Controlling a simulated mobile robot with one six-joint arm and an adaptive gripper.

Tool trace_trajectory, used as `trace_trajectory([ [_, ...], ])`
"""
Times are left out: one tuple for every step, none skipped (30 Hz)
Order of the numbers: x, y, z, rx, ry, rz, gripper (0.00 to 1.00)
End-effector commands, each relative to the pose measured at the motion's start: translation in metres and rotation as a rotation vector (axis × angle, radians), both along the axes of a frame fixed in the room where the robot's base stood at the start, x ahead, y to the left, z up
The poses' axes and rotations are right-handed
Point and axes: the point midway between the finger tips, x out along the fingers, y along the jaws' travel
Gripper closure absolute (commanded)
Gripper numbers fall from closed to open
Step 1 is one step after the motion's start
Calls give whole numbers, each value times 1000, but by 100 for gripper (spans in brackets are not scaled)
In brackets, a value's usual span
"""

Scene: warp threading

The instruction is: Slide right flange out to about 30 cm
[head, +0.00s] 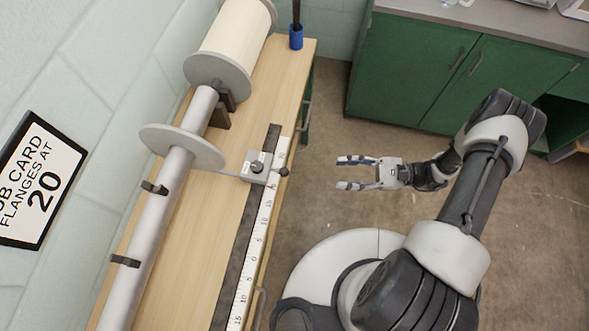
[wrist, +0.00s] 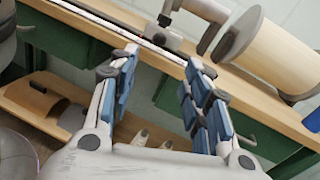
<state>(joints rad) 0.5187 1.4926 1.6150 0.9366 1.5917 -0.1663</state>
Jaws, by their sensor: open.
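The flange, a grey disc (head: 182,147), stands around the silver beam tube (head: 150,230). A thin arm joins it to a metal slider block (head: 258,167) with dark knobs, sitting on the white ruler (head: 247,265) along the bench's front edge. The block covers part of the scale, so its exact reading cannot be told. My gripper (head: 341,173) is open and empty, out over the floor to the right of the block and apart from it. In the wrist view, the bench with the slider block (wrist: 160,37) lies beyond my open fingers (wrist: 161,58).
A cream spool (head: 236,38) with grey end discs lies at the bench's far end, near a blue cup (head: 296,38). A wall card (head: 38,180) reads "flanges at 20". Green cabinets (head: 460,75) stand at the back. The floor around my gripper is clear.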

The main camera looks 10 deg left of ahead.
Motion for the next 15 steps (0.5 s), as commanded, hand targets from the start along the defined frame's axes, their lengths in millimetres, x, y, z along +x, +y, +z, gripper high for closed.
trace_trajectory([
  [-2,11,0,2,3,5,56],
  [-3,18,0,2,3,5,56],
  [-4,26,0,1,3,6,56],
  [-5,33,0,0,3,6,56],
  [-6,40,0,1,4,7,56],
  [-7,49,0,1,3,7,56],
  [-8,55,0,1,3,7,56],
  [-9,62,0,0,4,7,56],
  [-10,71,0,-1,3,7,56],
  [-11,77,-1,0,2,8,56],
  [-11,84,-1,-1,3,8,56],
  [-13,92,0,-1,3,8,56],
  [-13,98,-1,-1,2,8,56],
  [-14,104,0,0,2,8,56],
  [-15,112,0,0,3,8,56],
])
